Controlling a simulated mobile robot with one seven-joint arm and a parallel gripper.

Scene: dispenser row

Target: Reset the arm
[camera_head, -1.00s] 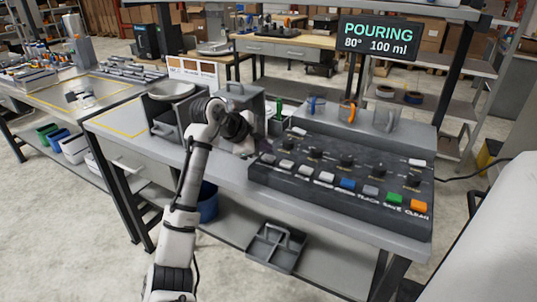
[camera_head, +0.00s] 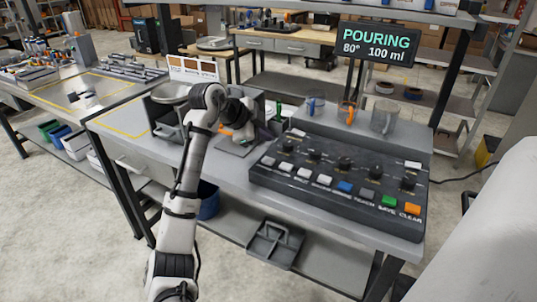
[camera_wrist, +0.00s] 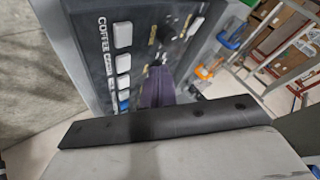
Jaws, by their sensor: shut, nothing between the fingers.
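My arm rises from the bottom of the head view and bends over the bench, left of the control panel (camera_head: 330,185). My gripper (camera_head: 247,139) is small and partly hidden in the head view, above the bench between the grey dispenser housing and the panel. In the wrist view the dark fingers (camera_wrist: 158,86) are shut and empty, pointing toward the panel (camera_wrist: 95,45) with its white and blue buttons and a "COFFEE" label. The fingers appear apart from the panel.
The display (camera_head: 378,45) reads "POURING 80° 100 ml". Clear cups (camera_head: 384,118) stand on the ledge behind the panel. A grey tray (camera_head: 275,244) lies on the lower shelf, near a blue bin (camera_head: 207,203). A second bench (camera_head: 90,90) stands left.

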